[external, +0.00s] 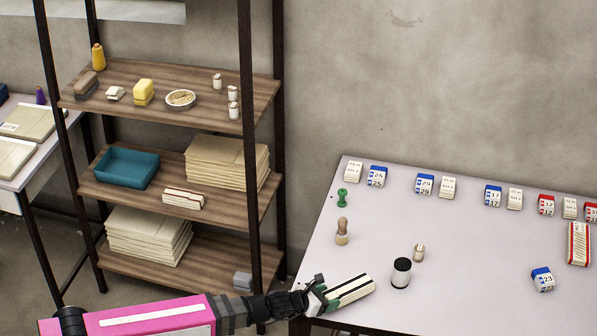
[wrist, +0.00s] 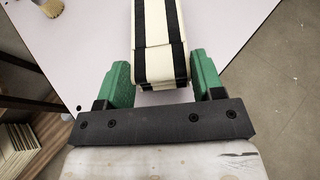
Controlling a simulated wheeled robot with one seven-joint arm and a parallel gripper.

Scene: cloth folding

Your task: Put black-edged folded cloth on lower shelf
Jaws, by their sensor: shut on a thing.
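A cream folded cloth with black edges (external: 356,289) is at the front edge of the white table (external: 375,207). My gripper (external: 323,297) is shut on its near end. In the wrist view the black-edged cloth (wrist: 160,42) runs away between my green fingers (wrist: 163,85). I cannot tell whether it rests on the table or is just above it. The shelf unit stands to the left. Its lower shelf (external: 215,270) holds a stack of cream folded cloths (external: 148,236) and a small grey block (external: 243,281). The middle shelf (external: 228,208) holds a red-striped folded cloth (external: 184,198).
The middle shelf also has a blue bin (external: 127,167) and a cloth stack (external: 227,162). A dark shelf post (external: 247,120) rises at the front right. The lower shelf has bare room between stack and block.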

